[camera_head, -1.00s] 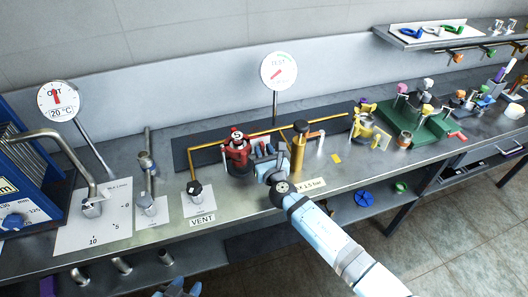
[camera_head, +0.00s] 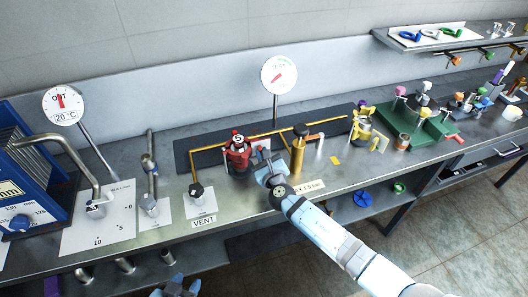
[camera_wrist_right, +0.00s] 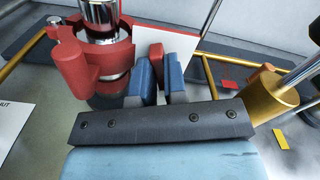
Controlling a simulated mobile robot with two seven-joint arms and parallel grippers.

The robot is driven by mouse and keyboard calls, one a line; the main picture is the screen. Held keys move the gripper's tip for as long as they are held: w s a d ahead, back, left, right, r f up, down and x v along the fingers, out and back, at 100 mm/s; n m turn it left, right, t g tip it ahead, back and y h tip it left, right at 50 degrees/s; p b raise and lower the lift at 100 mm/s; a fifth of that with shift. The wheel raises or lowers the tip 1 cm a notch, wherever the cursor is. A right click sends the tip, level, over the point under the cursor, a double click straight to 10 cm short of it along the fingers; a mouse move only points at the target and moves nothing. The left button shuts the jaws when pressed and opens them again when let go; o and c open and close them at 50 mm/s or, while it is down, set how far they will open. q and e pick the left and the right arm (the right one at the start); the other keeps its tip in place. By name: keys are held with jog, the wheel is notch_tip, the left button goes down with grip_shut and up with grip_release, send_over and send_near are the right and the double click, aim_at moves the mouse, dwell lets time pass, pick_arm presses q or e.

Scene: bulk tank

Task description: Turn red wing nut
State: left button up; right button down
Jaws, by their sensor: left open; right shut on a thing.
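The red clamp (camera_head: 237,150) sits around an upright metal fitting on the dark strip of the bench. In the right wrist view the clamp (camera_wrist_right: 78,65) is close on the left, with a chrome cylinder through its ring. My right gripper (camera_head: 262,157) is just right of the clamp. In the wrist view its blue fingers (camera_wrist_right: 160,78) are shut on a red wing nut (camera_wrist_right: 182,43), whose upper part shows above and behind them. The rest of the nut is hidden by the fingers. My left gripper (camera_head: 178,288) is open and empty at the bottom edge, partly cut off.
A brass cylinder (camera_head: 298,155) stands close to the right of my right gripper. A yellow pipe (camera_head: 210,147) runs behind the clamp. A round gauge (camera_head: 279,75) rises behind. A black VENT valve (camera_head: 196,190) stands to the left. A green block (camera_head: 415,125) is further right.

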jog(key=shift+n+p, duration=0.55)
jog(key=shift+n, duration=0.65)
jog(key=c, duration=1.2)
grip_release()
jog(key=shift+o, duration=0.2)
jog(key=v, duration=1.4)
